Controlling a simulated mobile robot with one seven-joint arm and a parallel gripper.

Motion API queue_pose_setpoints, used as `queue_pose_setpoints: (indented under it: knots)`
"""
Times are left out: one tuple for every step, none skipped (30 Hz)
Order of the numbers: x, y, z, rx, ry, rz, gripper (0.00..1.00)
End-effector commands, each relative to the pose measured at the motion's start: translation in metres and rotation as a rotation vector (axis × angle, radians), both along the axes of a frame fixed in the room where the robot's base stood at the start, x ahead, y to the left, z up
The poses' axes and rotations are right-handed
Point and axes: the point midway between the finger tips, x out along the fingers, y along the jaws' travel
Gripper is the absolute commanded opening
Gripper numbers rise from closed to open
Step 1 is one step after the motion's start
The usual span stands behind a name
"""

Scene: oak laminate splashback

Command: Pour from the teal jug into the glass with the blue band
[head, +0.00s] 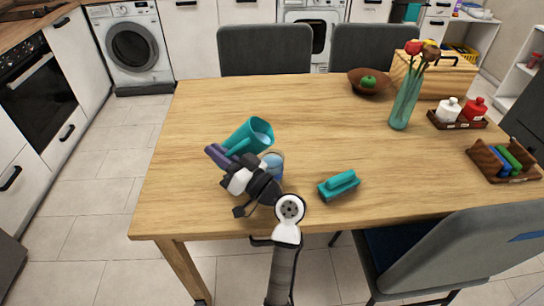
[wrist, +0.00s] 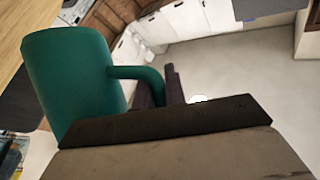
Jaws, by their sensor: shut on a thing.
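The teal jug (head: 240,138) is tilted, its mouth facing right, with a pale blue inside showing. My gripper (head: 222,157) is shut on its handle at the left of the table. In the wrist view the jug (wrist: 72,80) fills the left side and its handle (wrist: 135,73) runs in between my dark fingers (wrist: 160,88). The glass with the blue band (head: 276,160) stands just below and right of the jug's mouth, partly hidden behind my wrist. I cannot tell how much is in the glass, and no stream shows.
A teal brush (head: 340,185) lies right of my arm. A vase of flowers (head: 405,100), a brown bowl with a green fruit (head: 358,85), a condiment tray (head: 457,124) and a wooden rack (head: 500,173) stand farther right. The table's middle (head: 300,110) is clear.

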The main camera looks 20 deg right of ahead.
Motion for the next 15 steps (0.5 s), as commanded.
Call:
queue_pose_setpoints:
  knots:
    - [-0.0003, 0.0001, 0.0018, 0.003, -0.004, 0.000, 0.00]
    - [-0.0003, 0.0000, 0.0019, 0.004, -0.004, 0.000, 0.00]
    - [-0.0003, -0.0001, 0.0021, 0.006, -0.005, 0.000, 0.00]
    - [-0.0004, -0.0001, 0.0024, 0.008, -0.006, 0.000, 0.00]
    - [-0.0003, -0.0002, 0.0026, 0.009, -0.007, 0.001, 0.00]
    - [-0.0004, -0.0003, 0.0029, 0.011, -0.007, 0.000, 0.00]
    - [-0.0004, -0.0003, 0.0028, 0.013, -0.009, 0.000, 0.00]
    - [-0.0004, -0.0003, 0.0027, 0.015, -0.009, 0.000, 0.00]
    - [-0.0005, -0.0003, 0.0027, 0.018, -0.010, 0.000, 0.00]
    - [-0.0005, -0.0003, 0.0028, 0.020, -0.010, 0.000, 0.00]
    - [-0.0005, -0.0004, 0.0029, 0.022, -0.012, 0.001, 0.00]
    - [-0.0005, -0.0004, 0.0031, 0.024, -0.013, 0.001, 0.00]
    - [-0.0005, -0.0004, 0.0032, 0.026, -0.014, 0.001, 0.00]
    - [-0.0005, -0.0005, 0.0033, 0.027, -0.014, 0.000, 0.00]
    - [-0.0005, -0.0005, 0.0033, 0.029, -0.015, 0.001, 0.00]
